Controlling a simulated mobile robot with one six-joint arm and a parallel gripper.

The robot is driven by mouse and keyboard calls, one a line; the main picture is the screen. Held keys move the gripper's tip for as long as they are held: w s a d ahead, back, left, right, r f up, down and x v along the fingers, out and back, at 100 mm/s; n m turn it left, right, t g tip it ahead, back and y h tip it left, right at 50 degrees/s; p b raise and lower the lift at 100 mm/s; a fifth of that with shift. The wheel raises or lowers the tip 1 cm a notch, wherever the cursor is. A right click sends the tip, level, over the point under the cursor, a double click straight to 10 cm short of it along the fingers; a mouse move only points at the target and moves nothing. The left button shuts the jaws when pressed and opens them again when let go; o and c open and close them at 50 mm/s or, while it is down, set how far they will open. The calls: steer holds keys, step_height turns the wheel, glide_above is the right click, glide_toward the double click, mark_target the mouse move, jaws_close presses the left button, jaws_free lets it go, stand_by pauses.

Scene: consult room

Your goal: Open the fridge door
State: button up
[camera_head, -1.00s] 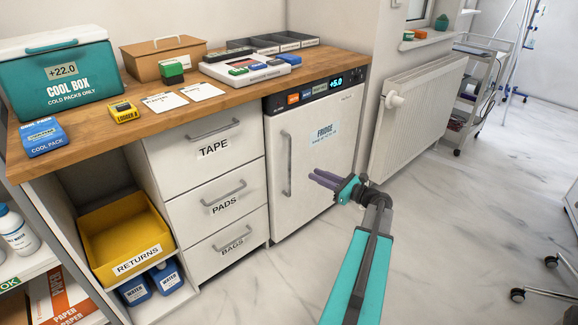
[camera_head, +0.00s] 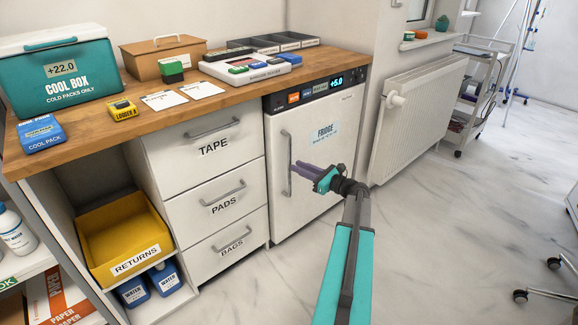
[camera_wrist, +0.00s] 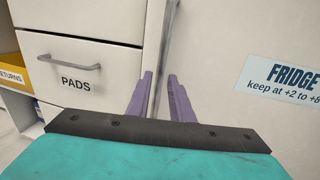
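The white fridge (camera_head: 300,215) stands under the right end of the counter with its door shut. Its vertical grey handle (camera_head: 286,150) is on the left side of the door; it also shows in the wrist view (camera_wrist: 165,45). My gripper (camera_head: 294,168) is in front of the door with its purple fingers pointing at the handle. In the wrist view my gripper (camera_wrist: 159,78) is open, and the handle bar runs between the two fingers in the picture. I cannot tell whether the fingertips reach around the bar or touch it. The FRIDGE label (camera_wrist: 290,78) is to the right.
Drawers marked TAPE, PADS (camera_head: 218,195) and BAGS adjoin the fridge on the left, with protruding handles. A white radiator (camera_head: 420,115) is on the wall to the right. The floor (camera_head: 440,220) in front is clear. A yellow returns bin (camera_head: 125,228) is lower left.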

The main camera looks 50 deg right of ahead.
steer(key=w, duration=0.5)
steer(key=shift+w+a+b, duration=0.15)
steer(key=shift+a+b, duration=0.15)
steer(key=shift+b, duration=0.1)
steer(key=shift+c, duration=0.4)
jaws_close()
steer(key=shift+a, duration=0.15)
